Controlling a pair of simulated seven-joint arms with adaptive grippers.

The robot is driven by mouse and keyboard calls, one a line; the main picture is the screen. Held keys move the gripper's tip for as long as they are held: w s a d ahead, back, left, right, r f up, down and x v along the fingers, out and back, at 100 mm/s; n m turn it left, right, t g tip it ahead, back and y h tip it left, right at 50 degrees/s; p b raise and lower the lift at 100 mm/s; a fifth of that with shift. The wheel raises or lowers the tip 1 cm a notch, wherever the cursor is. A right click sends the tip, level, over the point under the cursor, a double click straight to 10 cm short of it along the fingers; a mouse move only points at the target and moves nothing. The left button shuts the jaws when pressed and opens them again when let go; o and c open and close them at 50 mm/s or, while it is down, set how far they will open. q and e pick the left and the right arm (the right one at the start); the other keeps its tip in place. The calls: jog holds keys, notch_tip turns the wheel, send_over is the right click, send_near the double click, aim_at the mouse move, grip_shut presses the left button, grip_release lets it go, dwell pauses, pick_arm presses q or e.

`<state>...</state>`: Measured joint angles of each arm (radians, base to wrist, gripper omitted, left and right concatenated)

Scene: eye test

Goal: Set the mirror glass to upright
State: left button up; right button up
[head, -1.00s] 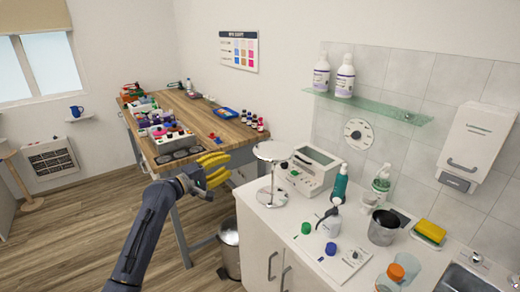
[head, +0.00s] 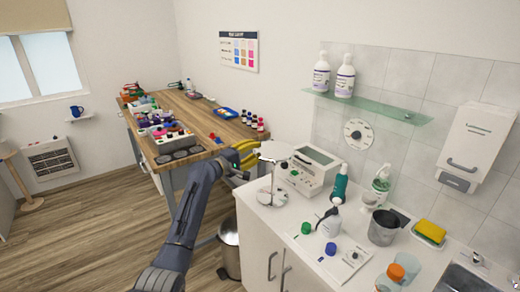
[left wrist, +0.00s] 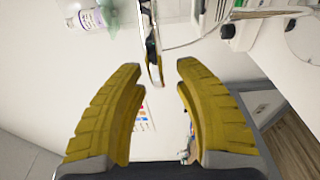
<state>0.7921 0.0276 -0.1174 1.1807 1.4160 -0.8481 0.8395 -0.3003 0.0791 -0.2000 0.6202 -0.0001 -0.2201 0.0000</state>
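The round mirror glass (head: 275,148) sits on a slim chrome stand whose round base (head: 271,197) rests on the white counter. In the head view the glass looks close to flat, and its left part is hidden by my gripper. My left gripper (head: 254,153) is at the left edge of the glass. In the left wrist view the glass (left wrist: 150,40) is seen nearly edge-on, its near rim between the spread yellow fingers of my left gripper (left wrist: 160,66). The fingers are open, with a gap on both sides of the rim. My right gripper is not in view.
A white device with a window (head: 312,165) stands just right of the mirror. A teal bottle (head: 340,185) and a dark cup (head: 383,228) stand farther right. The wooden table (head: 222,130) is behind to the left. A bin (head: 229,245) stands below.

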aim_at(260, 148)
pick_arm(q)
jog(key=shift+x, duration=1.55)
grip_shut()
